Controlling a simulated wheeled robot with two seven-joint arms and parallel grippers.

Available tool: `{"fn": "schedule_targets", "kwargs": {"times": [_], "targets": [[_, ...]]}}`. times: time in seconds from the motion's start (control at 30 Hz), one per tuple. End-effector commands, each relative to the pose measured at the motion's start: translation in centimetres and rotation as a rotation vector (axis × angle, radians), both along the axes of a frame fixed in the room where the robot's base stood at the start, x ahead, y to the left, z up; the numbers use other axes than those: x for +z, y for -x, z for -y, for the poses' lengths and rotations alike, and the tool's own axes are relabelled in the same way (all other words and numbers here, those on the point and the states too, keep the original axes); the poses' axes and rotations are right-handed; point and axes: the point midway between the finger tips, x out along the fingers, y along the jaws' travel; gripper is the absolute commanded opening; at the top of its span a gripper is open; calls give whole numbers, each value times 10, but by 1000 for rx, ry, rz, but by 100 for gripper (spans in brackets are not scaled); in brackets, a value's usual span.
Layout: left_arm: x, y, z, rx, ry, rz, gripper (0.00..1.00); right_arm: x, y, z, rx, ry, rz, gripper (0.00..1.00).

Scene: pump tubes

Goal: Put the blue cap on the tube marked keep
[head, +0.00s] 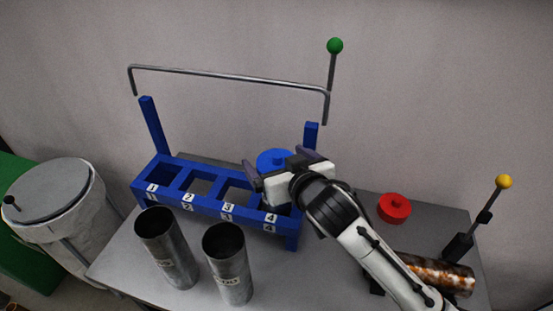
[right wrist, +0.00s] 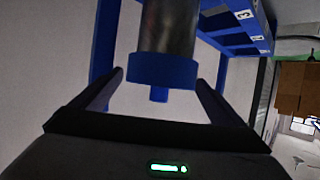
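The blue cap (head: 272,158) sits at the number 4 end of the blue rack (head: 180,201). In the right wrist view the blue cap (right wrist: 163,72), with a small knob, is on the end of a metal tube (right wrist: 170,27). My right gripper (head: 277,160) is open around the cap, with gaps between the fingers (right wrist: 159,78) and the cap in the wrist view. Two open metal tubes (head: 167,256) (head: 229,270) stand in front of the rack; their labels are too small to read. The capped tube's label is hidden. My left gripper is not in view.
A red cap (head: 394,208) and a rusty tube (head: 436,273) lie on the grey table (head: 120,262) at right. A yellow-knobbed lever (head: 504,182) stands beyond them. A metal bar (head: 230,76) with a green-knobbed lever (head: 335,46) is above the rack. A bin (head: 55,195) stands left.

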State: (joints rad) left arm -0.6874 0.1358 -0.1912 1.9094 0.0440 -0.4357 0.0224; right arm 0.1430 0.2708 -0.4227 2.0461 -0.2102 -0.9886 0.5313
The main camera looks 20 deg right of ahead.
Motion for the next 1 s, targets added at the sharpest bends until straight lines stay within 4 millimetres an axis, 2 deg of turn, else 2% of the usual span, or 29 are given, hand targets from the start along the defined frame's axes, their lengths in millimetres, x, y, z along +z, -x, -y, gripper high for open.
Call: {"fn": "schedule_targets", "kwargs": {"times": [0.37,0.8,1.0], "targets": [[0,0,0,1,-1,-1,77,3,6,0,1,0,1,95],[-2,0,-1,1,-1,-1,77,32,78,5,1,-1,0,95],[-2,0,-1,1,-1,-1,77,38,94,6,0,0,0,95]]}}
